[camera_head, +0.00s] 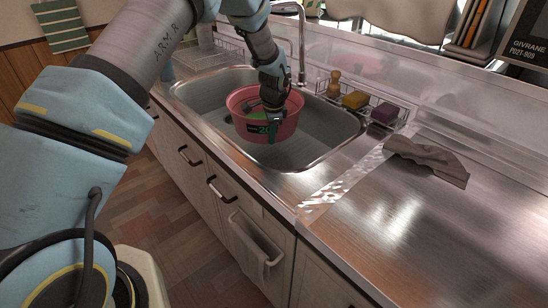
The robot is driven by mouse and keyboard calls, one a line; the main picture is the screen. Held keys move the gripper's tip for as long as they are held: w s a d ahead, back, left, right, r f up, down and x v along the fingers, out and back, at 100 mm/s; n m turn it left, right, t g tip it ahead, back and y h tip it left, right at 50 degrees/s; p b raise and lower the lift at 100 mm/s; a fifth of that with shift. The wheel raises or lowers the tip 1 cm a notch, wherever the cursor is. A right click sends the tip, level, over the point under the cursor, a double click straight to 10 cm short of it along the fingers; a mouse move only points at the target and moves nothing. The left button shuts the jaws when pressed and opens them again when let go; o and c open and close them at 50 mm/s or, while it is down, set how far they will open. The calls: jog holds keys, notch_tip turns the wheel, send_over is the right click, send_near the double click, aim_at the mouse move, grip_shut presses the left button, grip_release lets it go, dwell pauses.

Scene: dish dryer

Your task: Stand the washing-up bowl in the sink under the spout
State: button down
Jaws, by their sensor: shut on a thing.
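The washing-up bowl (287,126) is round and pink-red, with a green and dark marking on its near side. It is upright within the outline of the sink (323,133); whether its base touches the sink floor is hard to tell. My gripper (272,124) is shut on the bowl's near rim, one finger showing outside the wall. The spout (301,40) is a curved metal tap behind the sink, rising behind and slightly right of the bowl. My arm hides part of the bowl's inside and the left end of the spout.
A wire rack behind the sink holds a wooden-handled brush (334,83), a yellow sponge (355,100) and a purple sponge (384,114). A grey cloth (428,158) lies on the right counter (400,225), which is otherwise mostly clear. A towel (250,243) hangs on the cabinet front.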

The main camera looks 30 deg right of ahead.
jog(key=shift+f+p, duration=0.75)
jog(key=shift+f, duration=3.15)
jog(key=shift+f, duration=0.2)
jog(key=c, duration=0.9)
grip_release()
jog(key=shift+r, duration=0.15)
jog(key=r, duration=0.4)
jog(key=s+r+b, duration=0.1)
jog(key=r, duration=0.3)
jog(key=s+r+b, duration=0.1)
jog(key=r, duration=0.2)
jog(key=shift+s+a+r, duration=0.15)
jog(key=shift+a+r, duration=0.2)
jog(key=shift+r, duration=0.05)
